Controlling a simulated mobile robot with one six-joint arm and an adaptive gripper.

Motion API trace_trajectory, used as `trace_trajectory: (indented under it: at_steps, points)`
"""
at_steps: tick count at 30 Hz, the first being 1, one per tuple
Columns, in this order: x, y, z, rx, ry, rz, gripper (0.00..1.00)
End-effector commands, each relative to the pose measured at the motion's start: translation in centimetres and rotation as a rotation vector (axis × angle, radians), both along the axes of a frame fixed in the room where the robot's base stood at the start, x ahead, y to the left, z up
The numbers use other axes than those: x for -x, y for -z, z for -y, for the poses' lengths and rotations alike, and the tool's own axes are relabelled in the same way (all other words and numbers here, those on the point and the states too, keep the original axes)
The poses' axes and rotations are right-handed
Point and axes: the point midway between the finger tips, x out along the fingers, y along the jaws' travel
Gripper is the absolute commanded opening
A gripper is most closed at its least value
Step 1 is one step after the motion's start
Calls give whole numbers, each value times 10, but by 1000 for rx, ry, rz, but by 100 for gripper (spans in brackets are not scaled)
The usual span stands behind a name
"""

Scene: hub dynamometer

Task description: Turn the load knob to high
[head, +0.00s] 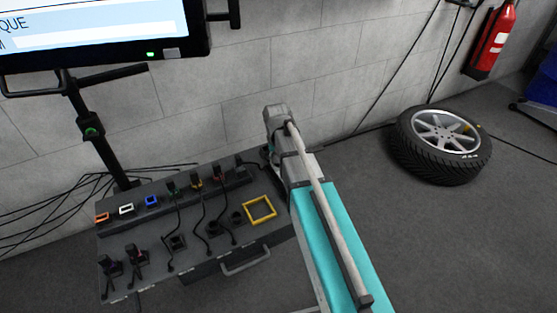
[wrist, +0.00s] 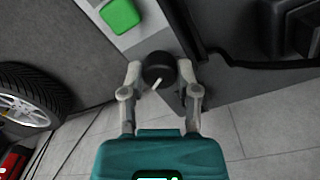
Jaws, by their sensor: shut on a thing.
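The load knob (wrist: 158,66) is a round black knob with a white pointer line, seen in the wrist view at the edge of a light grey panel strip. Its pointer slants toward the lower left of that picture. My gripper (wrist: 160,74) has one finger on each side of the knob and is shut on it. In the head view my arm reaches to the right end of the grey console (head: 222,266) and hides the knob. The setting labels around the knob cannot be read.
A green square button (wrist: 120,15) is close to the knob. The console carries cables, plugs, coloured sockets and a yellow square frame (head: 259,209). A monitor (head: 100,30) hangs above at left. A tyre (head: 440,145) lies on the floor at right, near a fire extinguisher (head: 491,40).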

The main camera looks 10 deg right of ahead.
Motion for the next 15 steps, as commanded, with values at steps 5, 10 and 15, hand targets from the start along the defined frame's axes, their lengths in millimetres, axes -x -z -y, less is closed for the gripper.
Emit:
trace_trajectory:
  at_steps: [5,10,15]
  points:
    - [1,0,0,0,97,-3,0]
    - [1,0,0,-1,148,-3,0]
    - [1,0,0,-1,164,-3,0]
